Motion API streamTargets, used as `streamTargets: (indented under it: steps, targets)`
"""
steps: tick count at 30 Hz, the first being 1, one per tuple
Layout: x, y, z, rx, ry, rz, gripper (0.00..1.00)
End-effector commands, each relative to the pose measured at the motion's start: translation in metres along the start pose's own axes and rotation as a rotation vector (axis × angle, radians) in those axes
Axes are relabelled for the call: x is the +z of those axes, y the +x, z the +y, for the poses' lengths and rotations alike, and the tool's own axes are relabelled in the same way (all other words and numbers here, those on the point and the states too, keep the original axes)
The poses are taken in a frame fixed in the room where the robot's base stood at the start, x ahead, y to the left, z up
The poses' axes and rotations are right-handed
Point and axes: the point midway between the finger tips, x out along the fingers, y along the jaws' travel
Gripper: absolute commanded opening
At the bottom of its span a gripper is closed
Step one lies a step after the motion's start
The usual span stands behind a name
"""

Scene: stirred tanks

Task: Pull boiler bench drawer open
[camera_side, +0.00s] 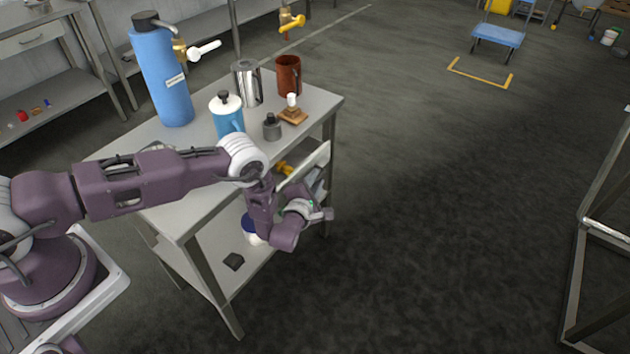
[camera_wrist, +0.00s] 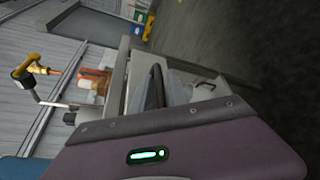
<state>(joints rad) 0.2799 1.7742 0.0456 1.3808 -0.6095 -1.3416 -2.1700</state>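The boiler bench (camera_side: 190,205) is a grey metal table with a tall blue boiler (camera_side: 165,80) on top. Its drawer (camera_side: 308,165) shows a pale front panel standing out from under the tabletop's right edge, with a yellow item (camera_side: 284,169) in the gap behind it. The drawer looks at least partly open; how far is unclear. My gripper (camera_side: 322,213) is low beside the drawer front, outside the bench.
On the benchtop stand a blue pot (camera_side: 227,117), a steel jug (camera_side: 246,84), a brown mug (camera_side: 288,76) and a small grey weight (camera_side: 272,128). A dark block (camera_side: 234,261) lies on the lower shelf. A metal frame (camera_side: 600,230) stands far right; the floor between is clear.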

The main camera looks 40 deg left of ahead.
Motion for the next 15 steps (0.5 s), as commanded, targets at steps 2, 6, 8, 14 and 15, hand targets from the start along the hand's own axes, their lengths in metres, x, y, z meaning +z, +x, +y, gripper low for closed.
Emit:
streamTargets:
  steps: [2, 6, 8, 14, 15]
  targets:
    - [-0.0002, -0.0001, 0.0000, 0.000, 0.000, 0.000, 0.20]
    - [-0.0002, -0.0003, 0.0000, 0.000, 0.000, 0.000, 0.06]
    - [-0.0002, -0.0003, 0.0000, 0.000, 0.000, 0.000, 0.00]
    - [-0.0001, -0.0005, 0.0000, 0.000, 0.000, 0.000, 0.00]
    - [-0.0002, -0.0005, 0.0000, 0.000, 0.000, 0.000, 0.00]
